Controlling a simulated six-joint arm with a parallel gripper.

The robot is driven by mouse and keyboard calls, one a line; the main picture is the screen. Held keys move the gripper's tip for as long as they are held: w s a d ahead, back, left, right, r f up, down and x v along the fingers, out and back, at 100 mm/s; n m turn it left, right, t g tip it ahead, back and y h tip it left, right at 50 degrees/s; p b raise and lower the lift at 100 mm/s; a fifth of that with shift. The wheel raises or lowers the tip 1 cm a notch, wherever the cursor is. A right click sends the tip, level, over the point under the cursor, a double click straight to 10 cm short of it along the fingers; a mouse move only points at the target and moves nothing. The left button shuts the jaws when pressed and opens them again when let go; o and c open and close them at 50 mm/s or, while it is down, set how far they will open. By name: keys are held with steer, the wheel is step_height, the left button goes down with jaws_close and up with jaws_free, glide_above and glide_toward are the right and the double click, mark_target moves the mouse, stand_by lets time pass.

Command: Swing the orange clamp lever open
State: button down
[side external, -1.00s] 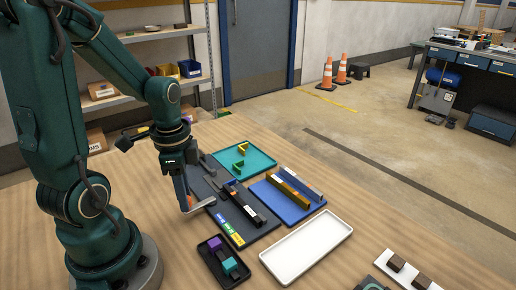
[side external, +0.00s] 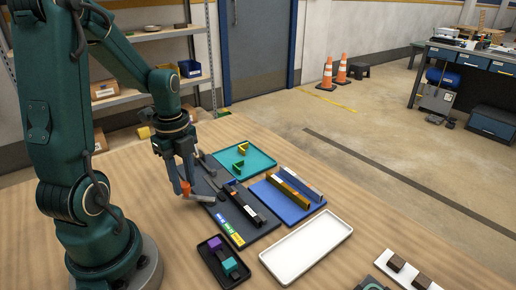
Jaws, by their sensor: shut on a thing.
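My gripper (side external: 181,190) is low at the left edge of the dark fixture board (side external: 232,228), fingers pointing down. It is shut on the orange clamp lever (side external: 186,187), whose orange end shows between the fingers. A light grey bar (side external: 202,198) runs from there to the right, over the board's edge. The black clamp rail (side external: 243,204) lies along the board. The lever's pivot is too small to make out.
A teal tray (side external: 262,169) with yellow brackets lies behind. A blue tray (side external: 302,216) with long bars and an empty white tray (side external: 308,240) lie to the right. A black bin (side external: 214,264) with purple and teal blocks is in front.

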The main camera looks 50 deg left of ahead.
steer(key=shift+w+a+m, duration=0.15)
steer(key=shift+a+m, duration=0.05)
steer(key=shift+m, duration=0.3)
steer(key=c, duration=0.6)
jaws_free()
steer(key=shift+r, duration=2.6)
steer(key=shift+d, duration=0.15)
